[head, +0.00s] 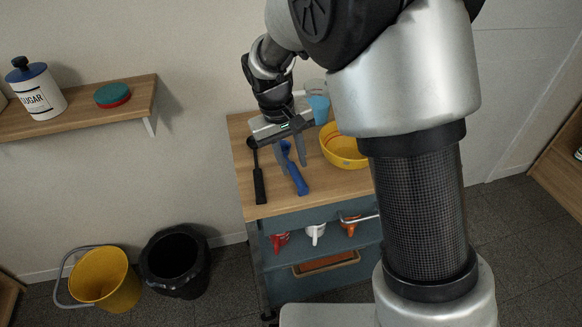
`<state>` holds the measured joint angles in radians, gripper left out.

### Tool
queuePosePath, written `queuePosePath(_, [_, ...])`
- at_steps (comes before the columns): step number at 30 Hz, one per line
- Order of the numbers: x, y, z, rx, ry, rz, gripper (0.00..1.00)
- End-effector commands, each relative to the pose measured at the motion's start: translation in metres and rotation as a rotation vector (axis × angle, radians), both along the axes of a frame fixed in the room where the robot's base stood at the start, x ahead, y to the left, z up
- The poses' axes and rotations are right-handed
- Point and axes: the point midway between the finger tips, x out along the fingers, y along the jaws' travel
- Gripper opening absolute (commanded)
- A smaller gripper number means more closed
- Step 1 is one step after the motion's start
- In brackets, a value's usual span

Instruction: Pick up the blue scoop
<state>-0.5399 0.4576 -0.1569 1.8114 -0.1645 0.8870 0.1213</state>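The blue scoop (295,178) lies on the wooden top of the blue cart (276,197), its handle toward the front edge. My gripper (289,156) is above the far end of the scoop, pointing down. Its two grey fingers are apart, one on each side of the scoop in the picture. I cannot tell whether the fingers touch the scoop or how far above the top they are. The gripper body partly hides the scoop's far end.
A black utensil (258,178) lies just left of the scoop. A yellow bowl (340,148) and a blue cup (319,108) stand to the right. A yellow bucket (104,280) and a black bin (175,262) stand on the floor.

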Motion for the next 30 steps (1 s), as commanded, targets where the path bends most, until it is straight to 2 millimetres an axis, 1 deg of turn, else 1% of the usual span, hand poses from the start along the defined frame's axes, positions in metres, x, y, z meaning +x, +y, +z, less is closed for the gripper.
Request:
queuePosePath(1, [0.000, -0.002, -0.012, -0.002, 0.003, 0.000, 0.29])
queuePosePath(6, [0.002, -0.006, -0.034, -0.002, 0.002, -0.001, 0.29])
queuePosePath(9, [0.003, -0.007, -0.039, 0.000, 0.001, 0.000, 0.29])
queuePosePath(15, [0.003, -0.007, -0.039, 0.000, 0.000, 0.000, 0.29])
queuePosePath(16, [0.003, -0.007, -0.039, 0.000, 0.000, 0.000, 0.27])
queuePosePath(18, [0.003, -0.007, -0.039, 0.000, 0.000, 0.000, 0.15])
queuePosePath(21, [0.003, -0.007, -0.039, 0.000, 0.000, 0.000, 0.00])
queuePosePath(30, [0.003, -0.007, -0.039, 0.000, 0.000, 0.000, 0.00])
